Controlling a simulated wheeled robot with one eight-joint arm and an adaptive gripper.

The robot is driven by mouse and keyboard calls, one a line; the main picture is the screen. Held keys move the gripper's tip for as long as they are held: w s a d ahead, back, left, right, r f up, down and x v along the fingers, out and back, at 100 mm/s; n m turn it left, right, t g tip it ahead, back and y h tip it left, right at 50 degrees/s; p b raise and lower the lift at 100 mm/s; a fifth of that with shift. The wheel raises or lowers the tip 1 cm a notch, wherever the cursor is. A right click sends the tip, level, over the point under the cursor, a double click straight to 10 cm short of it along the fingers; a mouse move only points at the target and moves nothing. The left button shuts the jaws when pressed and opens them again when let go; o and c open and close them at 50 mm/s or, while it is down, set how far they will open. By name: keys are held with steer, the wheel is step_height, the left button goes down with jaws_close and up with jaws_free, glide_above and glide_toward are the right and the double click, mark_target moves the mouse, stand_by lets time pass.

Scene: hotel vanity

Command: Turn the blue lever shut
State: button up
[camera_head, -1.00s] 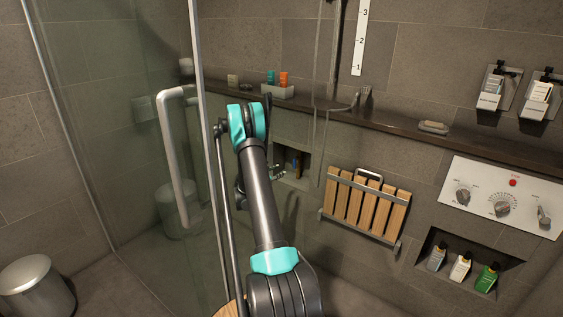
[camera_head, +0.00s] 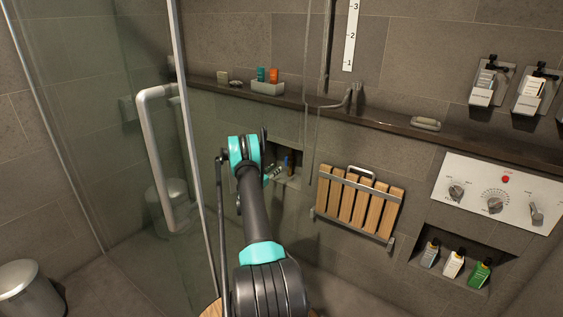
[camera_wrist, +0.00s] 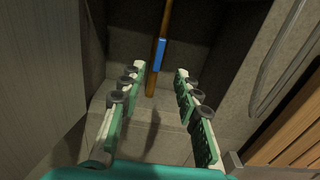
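The blue lever (camera_wrist: 160,54) shows in the wrist view as a short blue piece against a brown upright pipe (camera_wrist: 151,82) inside a recessed wall niche. In the head view the blue piece (camera_head: 286,161) is small inside the niche (camera_head: 295,181). My gripper (camera_wrist: 160,72) is open and empty, its two green fingers spread to either side of the pipe's line in the picture. The lever appears beyond the fingertips; I see no contact. In the head view my gripper is partly hidden by my arm, just left of the niche.
A wooden slatted fold-down seat (camera_head: 358,205) is on the wall right of the niche. A glass door with a handle (camera_head: 157,160) stands on the left. A dark ledge (camera_head: 385,122) runs above. A control panel (camera_head: 500,193) is at the right.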

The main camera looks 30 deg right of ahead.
mark_target(286, 160)
steer(key=x, duration=1)
jaws_close()
